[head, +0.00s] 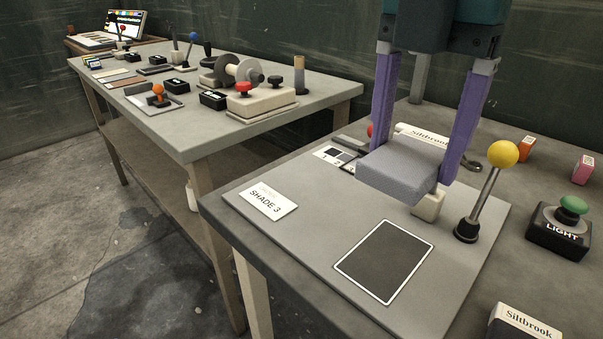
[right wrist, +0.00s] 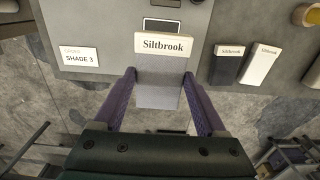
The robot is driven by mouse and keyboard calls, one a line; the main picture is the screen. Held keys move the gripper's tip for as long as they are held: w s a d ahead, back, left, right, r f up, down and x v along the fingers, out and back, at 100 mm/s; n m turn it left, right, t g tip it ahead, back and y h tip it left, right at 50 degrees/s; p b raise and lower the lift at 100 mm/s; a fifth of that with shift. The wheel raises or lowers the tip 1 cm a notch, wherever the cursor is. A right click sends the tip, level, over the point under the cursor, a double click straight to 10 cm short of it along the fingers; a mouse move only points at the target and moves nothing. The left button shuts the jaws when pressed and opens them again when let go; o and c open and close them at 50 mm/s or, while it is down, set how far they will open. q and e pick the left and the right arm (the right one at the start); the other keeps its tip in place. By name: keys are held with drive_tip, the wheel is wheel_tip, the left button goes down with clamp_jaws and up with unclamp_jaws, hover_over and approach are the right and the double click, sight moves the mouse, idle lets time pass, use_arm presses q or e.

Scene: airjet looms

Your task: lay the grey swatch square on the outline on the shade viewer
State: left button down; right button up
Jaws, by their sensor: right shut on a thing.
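My right gripper (head: 412,168) has purple fingers and is shut on the grey swatch (head: 395,170), holding it in the air above the shade viewer (head: 320,225). The swatch also shows between the fingers in the right wrist view (right wrist: 158,85), with a white "Siltbrook" header at its far end. The outline (head: 384,262) is a white-edged dark rectangle on the viewer's grey top. In the head view it lies bare, below and in front of the swatch. In the right wrist view the header partly covers the outline (right wrist: 162,26). My left gripper is not in view.
A "SHADE 3" card (head: 261,201) lies left of the outline. A yellow-knobbed lever (head: 490,190) stands to its right, beside a green-topped LIGHT button (head: 561,222). Dark (right wrist: 226,66) and white (right wrist: 260,66) swatches lie on the right. Another cluttered table (head: 310,107) stands behind left.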

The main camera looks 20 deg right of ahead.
hover_over(386, 257)
wheel_tip(386, 257, down, 8)
drive_tip(key=shift+f, duration=0.1)
wheel_tip(386, 257, down, 4)
drive_tip(key=shift+b, duration=0.5)
drive_tip(key=shift+f, duration=0.15)
drive_tip(key=o, duration=1.3)
